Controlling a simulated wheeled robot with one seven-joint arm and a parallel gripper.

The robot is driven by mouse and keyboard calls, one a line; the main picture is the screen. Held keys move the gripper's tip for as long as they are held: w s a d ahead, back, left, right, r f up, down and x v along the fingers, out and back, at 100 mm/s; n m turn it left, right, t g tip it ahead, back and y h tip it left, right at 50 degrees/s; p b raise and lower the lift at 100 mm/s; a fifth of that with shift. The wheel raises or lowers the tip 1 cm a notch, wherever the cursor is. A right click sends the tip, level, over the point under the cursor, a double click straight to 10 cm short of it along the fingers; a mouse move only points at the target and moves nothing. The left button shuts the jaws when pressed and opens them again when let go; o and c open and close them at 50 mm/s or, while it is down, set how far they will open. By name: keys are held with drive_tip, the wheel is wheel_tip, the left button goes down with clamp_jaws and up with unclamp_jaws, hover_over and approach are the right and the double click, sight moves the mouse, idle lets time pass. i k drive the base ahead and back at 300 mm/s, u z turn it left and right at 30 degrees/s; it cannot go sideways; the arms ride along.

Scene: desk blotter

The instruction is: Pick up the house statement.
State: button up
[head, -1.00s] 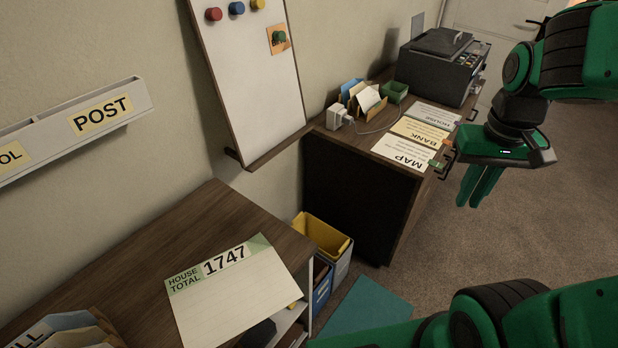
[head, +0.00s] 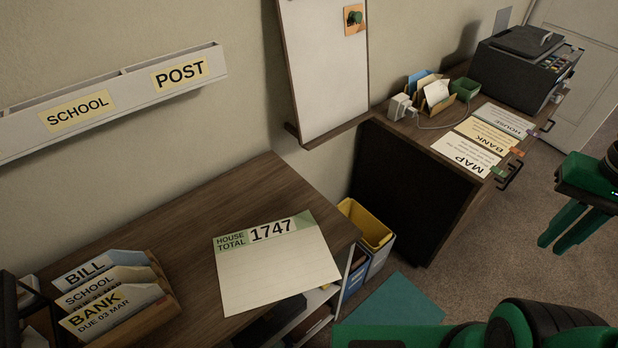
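The sheet headed HOUSE (head: 503,120) lies flat on top of the dark wooden cabinet (head: 410,190), in front of the printer. It is the farthest in a row of sheets, beyond the BANK sheet (head: 487,136) and the MAP sheet (head: 466,156). The lettering under its heading is too small to read. My gripper (head: 554,247) is at the right edge of the head view, right of the cabinet and apart from the sheets. Its two green fingers point down with a narrow gap between them, and they hold nothing.
A printer (head: 525,65), a letter holder (head: 436,95) and a white adapter with a cable (head: 400,107) stand on the cabinet. The nearer desk (head: 220,210) carries a HOUSE TOTAL 1747 pad (head: 275,265) and a sorter with envelopes (head: 110,300). Bins stand between desk and cabinet.

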sight(264, 264)
drive_tip(key=u, duration=2.3)
drive_tip(key=k, duration=1.3)
drive_tip(key=z, duration=0.9)
drive_tip(key=i, duration=1)
